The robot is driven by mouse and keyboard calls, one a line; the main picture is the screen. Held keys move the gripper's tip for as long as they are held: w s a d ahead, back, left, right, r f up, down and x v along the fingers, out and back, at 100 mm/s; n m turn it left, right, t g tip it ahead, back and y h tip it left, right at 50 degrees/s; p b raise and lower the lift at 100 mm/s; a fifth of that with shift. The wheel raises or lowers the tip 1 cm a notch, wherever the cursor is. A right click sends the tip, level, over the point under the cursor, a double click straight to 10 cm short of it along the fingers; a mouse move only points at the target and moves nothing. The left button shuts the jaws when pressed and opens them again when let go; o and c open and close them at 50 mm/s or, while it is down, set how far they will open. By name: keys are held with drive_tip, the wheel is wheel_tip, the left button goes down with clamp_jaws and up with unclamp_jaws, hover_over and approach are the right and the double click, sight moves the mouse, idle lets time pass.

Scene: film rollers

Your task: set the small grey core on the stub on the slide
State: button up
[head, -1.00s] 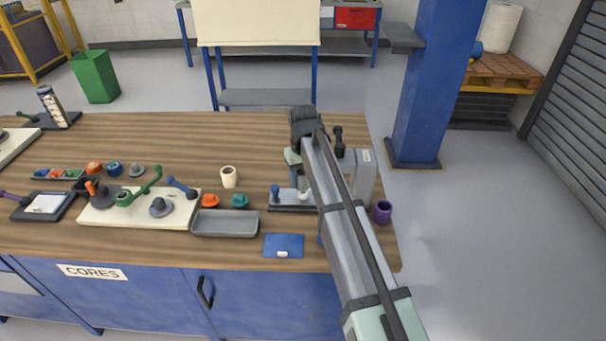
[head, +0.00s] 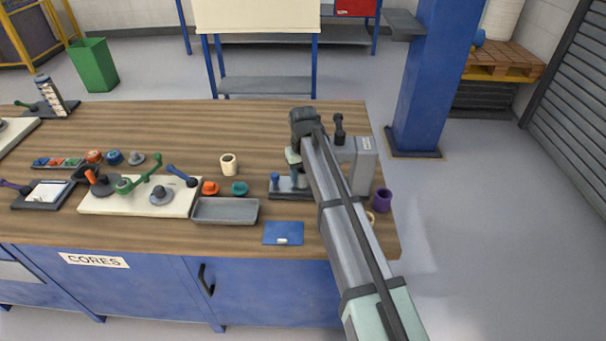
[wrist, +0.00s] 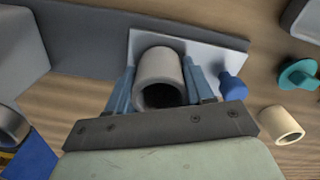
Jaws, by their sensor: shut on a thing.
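My gripper (wrist: 159,88) is shut on the small grey core (wrist: 160,65), a pale grey hollow cylinder between its two blue fingers in the wrist view. The core is over the pale plate of the slide (wrist: 205,62), with the slide's blue knob (wrist: 232,88) to its right. The stub is hidden; whether the core is around it or above it I cannot tell. In the head view my gripper (head: 297,172) points down over the slide (head: 287,195), and the arm hides most of the core.
A grey upright housing (head: 362,165) stands right of the slide, with a purple cup (head: 382,200) beyond. A cream core (head: 228,164), a teal piece (head: 239,188) and a grey tray (head: 225,211) are to the left. A blue mat (head: 283,233) lies in front.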

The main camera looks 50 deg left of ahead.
drive_tip(key=o, duration=1.1)
drive_tip(key=shift+r, duration=0.15)
wheel_tip(320, 180, up, 14)
drive_tip(key=shift+f, duration=0.2)
idle(0.4)
